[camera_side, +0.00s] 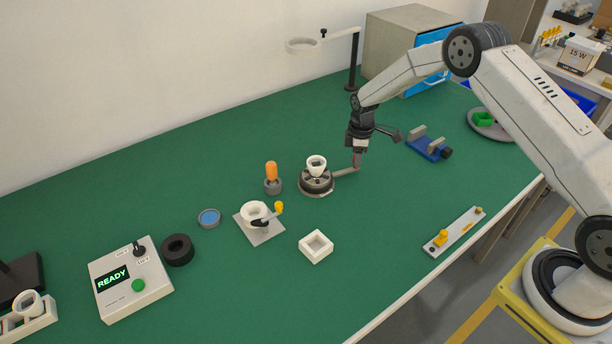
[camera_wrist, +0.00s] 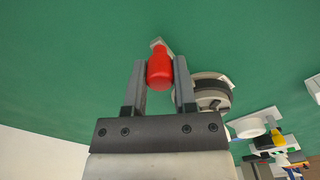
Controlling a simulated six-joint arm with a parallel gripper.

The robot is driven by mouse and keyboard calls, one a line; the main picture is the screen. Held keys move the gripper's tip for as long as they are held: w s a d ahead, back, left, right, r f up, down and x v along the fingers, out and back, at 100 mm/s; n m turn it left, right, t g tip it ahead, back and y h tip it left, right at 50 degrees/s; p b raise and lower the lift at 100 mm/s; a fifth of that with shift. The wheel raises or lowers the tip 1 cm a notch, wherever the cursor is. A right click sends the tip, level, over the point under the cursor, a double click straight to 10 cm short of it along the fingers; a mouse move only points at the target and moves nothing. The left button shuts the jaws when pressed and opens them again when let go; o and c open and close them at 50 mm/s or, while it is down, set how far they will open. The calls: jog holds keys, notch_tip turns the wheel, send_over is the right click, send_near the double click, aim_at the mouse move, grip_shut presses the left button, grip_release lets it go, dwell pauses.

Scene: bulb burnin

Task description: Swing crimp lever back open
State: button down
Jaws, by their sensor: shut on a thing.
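The crimp fixture (camera_side: 316,183) is a dark round base with a white cup-like part (camera_side: 316,165) in its top. Its lever (camera_side: 345,171) sticks out to the right. My gripper (camera_side: 357,160) is at the lever's outer end. In the wrist view my gripper (camera_wrist: 160,78) has its two fingers on either side of the lever's red knob (camera_wrist: 160,70) and is shut on it. The fixture's round base (camera_wrist: 212,92) shows just right of the fingers, partly hidden behind one finger. The fingers hide the sides of the knob.
A white ring-topped part on a plate (camera_side: 256,218), an orange-handled tool (camera_side: 271,175) and a white square tray (camera_side: 316,246) stand left and front of the fixture. A blue vise (camera_side: 428,149) lies to the right. The green mat is clear around the lever's end.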

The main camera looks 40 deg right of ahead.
jog(key=w+n, duration=0.2)
jog(key=shift+w+d, duration=0.2)
jog(key=shift+w, duration=0.1)
jog(key=shift+w+r+n, duration=0.1)
jog(key=shift+w+n, duration=0.7)
jog(key=shift+a, duration=0.1)
jog(key=shift+c, duration=2)
grip_release()
notch_tip(320, 180, up, 8)
